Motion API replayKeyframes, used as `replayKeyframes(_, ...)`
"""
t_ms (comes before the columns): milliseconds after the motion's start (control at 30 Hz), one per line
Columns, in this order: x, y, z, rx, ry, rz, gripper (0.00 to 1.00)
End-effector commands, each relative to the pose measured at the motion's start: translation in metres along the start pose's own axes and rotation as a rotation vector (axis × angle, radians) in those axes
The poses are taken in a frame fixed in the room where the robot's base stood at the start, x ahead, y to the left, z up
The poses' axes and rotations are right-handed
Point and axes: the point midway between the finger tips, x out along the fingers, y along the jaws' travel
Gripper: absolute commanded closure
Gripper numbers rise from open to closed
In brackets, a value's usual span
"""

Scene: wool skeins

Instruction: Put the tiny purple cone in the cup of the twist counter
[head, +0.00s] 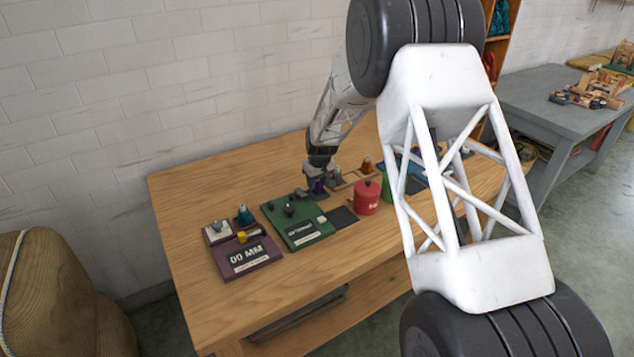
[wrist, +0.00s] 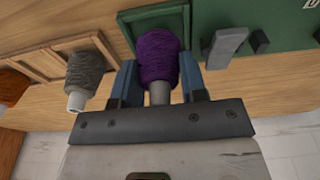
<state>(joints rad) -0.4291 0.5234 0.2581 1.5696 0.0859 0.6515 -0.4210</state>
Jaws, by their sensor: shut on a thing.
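My gripper (head: 318,176) is shut on the tiny purple cone (wrist: 158,50). In the wrist view the cone sits between my two blue fingers (wrist: 158,76), its pale core towards the palm. In the head view the purple cone (head: 317,187) shows small under my gripper, behind the green device; I cannot tell whether it touches anything below. The green device (head: 318,232), with dark knobs and a white label, looks like the twist counter. Part of a green surface (wrist: 270,22) with grey posts shows in the wrist view.
A red canister (head: 366,198) and dark pad (head: 343,217) lie right of the green device. A purple device (head: 235,271) and teal cone (head: 244,214) are left.

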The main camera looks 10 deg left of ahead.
Motion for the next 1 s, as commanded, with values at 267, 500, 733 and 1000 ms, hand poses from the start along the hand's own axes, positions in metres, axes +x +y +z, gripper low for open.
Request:
replayKeyframes(267, 0.0042, -0.0001, 0.0008, 0.000, 0.000, 0.000, 0.84)
replayKeyframes(500, 0.0054, 0.0000, 0.0009, 0.000, 0.000, 0.000, 0.84)
replayKeyframes(733, 0.0053, 0.0000, 0.0008, 0.000, 0.000, 0.000, 0.84)
replayKeyframes(1000, 0.0059, 0.0000, 0.0009, 0.000, 0.000, 0.000, 0.84)
